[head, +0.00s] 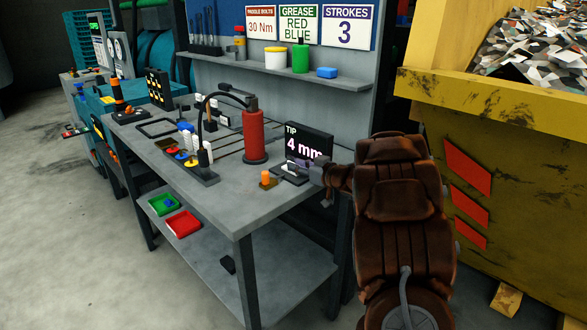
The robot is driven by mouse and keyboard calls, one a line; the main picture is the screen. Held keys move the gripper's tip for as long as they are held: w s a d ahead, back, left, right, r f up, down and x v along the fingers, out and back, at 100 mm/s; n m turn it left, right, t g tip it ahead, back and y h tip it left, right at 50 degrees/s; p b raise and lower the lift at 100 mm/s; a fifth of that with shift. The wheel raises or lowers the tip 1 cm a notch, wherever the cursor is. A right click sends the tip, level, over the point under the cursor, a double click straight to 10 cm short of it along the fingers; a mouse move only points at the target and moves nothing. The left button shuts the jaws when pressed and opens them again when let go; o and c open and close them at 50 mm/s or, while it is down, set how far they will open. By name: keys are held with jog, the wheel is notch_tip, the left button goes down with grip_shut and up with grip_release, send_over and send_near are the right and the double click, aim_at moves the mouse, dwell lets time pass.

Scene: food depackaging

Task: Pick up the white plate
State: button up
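My gripper (318,176) is at the right end of the grey workbench (225,208), in front of the black display reading "TIP 4 mm" (309,146). It is small and partly hidden by my brown arm, so I cannot tell whether its fingers are open or shut. A small pale, flat piece (294,169) lies on a dark base just left of my gripper. It may be the white plate, but it is too small to be sure. I cannot tell whether my gripper touches it.
A red cylinder (254,136) with a black hose stands mid-bench. An orange peg (266,177) stands left of my gripper. A rack with coloured pieces (190,158) is further left. Green and red trays (182,223) sit on the lower shelf. A yellow scrap container (500,150) stands right.

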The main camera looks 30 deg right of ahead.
jog(key=shift+c, duration=0.3)
grip_shut()
jog(key=shift+r, duration=0.1)
jog(key=shift+r, duration=1.55)
jog(key=shift+s+r, duration=0.15)
jog(key=shift+r, duration=0.1)
jog(key=shift+s+a+f, duration=0.1)
jog(key=shift+s+a, duration=0.15)
jog(key=shift+s, duration=0.05)
jog(key=s+a+r+b, duration=0.1)
jog(key=s+a, duration=0.7)
jog(key=s, duration=0.4)
jog(key=shift+s+r, duration=0.3)
jog(key=shift+s, duration=0.1)
